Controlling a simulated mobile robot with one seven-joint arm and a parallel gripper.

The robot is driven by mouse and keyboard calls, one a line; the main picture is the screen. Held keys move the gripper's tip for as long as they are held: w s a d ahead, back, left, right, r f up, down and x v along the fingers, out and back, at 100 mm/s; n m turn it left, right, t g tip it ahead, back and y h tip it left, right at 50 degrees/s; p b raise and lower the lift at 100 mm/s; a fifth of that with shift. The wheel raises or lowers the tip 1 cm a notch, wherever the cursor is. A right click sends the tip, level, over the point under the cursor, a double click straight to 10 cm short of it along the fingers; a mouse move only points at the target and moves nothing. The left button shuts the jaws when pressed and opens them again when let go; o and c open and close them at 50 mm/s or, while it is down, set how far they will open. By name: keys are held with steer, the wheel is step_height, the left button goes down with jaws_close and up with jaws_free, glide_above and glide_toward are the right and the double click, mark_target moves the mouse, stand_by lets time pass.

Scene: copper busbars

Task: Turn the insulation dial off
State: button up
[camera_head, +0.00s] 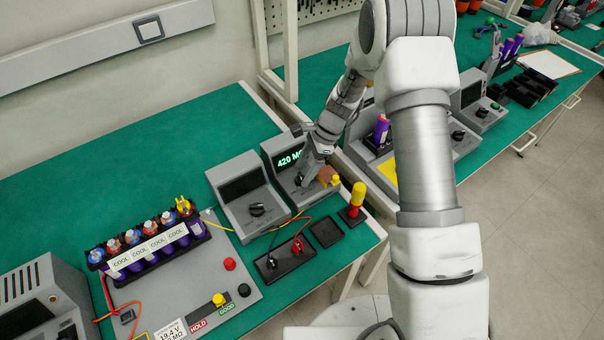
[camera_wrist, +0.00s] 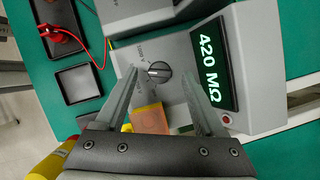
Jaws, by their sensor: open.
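The insulation meter is a grey sloped box (camera_head: 277,147) on the green bench; it also shows in the wrist view (camera_wrist: 190,105). Its lit display (camera_wrist: 210,68) reads 420 MΩ. Its round dark dial (camera_wrist: 158,73) has a pale pointer line and sits below the display on the sloped face. My gripper (camera_wrist: 160,66) is open, with one finger on each side of the dial in the wrist view. I cannot tell whether the fingers touch it.
A similar grey meter (camera_head: 238,183) with a dark screen stands close on the left. An orange-and-yellow block (camera_head: 326,176) lies by the meter's right front. A yellow-handled tool (camera_head: 357,195) stands in front, beside black trays (camera_head: 326,233). A bench post rises behind.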

steer(key=shift+x, duration=1)
jaws_close()
